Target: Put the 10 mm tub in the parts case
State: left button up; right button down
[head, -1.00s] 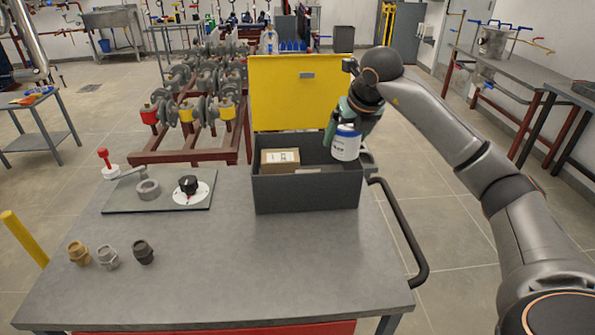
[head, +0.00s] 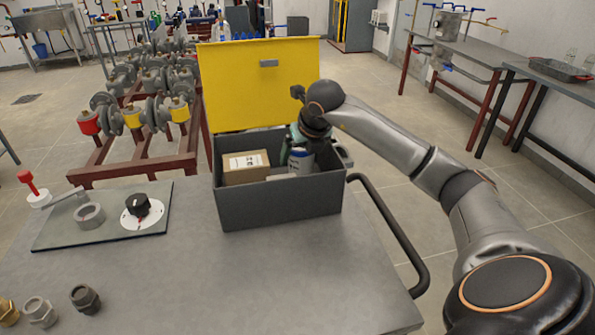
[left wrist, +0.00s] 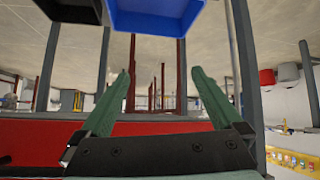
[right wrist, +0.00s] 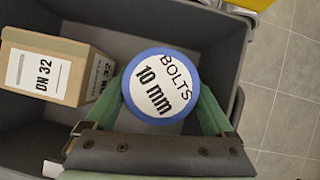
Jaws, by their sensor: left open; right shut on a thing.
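The 10 mm tub (right wrist: 160,86) is white with a blue rim, and its lid reads "BOLTS 10 mm" in the right wrist view. My right gripper (right wrist: 163,100) is shut on its sides. In the head view the tub (head: 301,160) is inside the parts case, at its right part, partly hidden by the gripper and the front wall. Whether it touches the case floor I cannot tell. The parts case (head: 280,202) is a dark grey box with its yellow lid (head: 258,90) standing open. My left gripper (left wrist: 160,85) is open and empty, and it is not in the head view.
A cardboard box marked "DN 32" (right wrist: 50,70) stands in the case, left of the tub. On the bench (head: 230,280) are a plate with a black knob (head: 138,206) and several pipe fittings (head: 85,298). A black handle rail (head: 400,240) curves along the bench's right side.

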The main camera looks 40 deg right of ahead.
aim_at(301, 167)
jog(key=shift+f, duration=1.95)
grip_release()
jog(key=shift+f, duration=0.1)
jog(key=v, duration=1.2)
